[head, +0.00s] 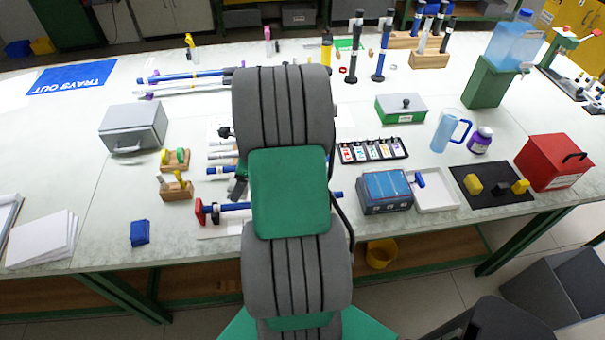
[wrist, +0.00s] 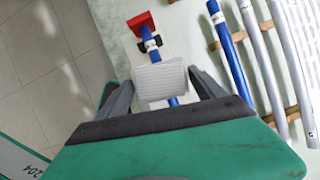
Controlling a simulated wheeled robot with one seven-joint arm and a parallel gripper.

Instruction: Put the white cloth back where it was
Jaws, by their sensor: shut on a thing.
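The white cloth (wrist: 160,80) is a small, pale, ribbed-looking block between the two fingers of my gripper (wrist: 163,88) in the wrist view. My gripper is shut on it. Behind the cloth is a blue rod with a red end (wrist: 143,24). I cannot tell whether the cloth touches the rod or hangs above it. In the head view my arm hides the cloth and most of my gripper, near the rod with the red end (head: 201,211) at the table's front.
Several rods (wrist: 234,52) lie on wooden supports right of the gripper. A folded blue cloth (head: 140,232) lies on the table (head: 100,235) near its front edge. A grey box (head: 133,127) stands left, and a blue-topped box (head: 384,190) right of my arm.

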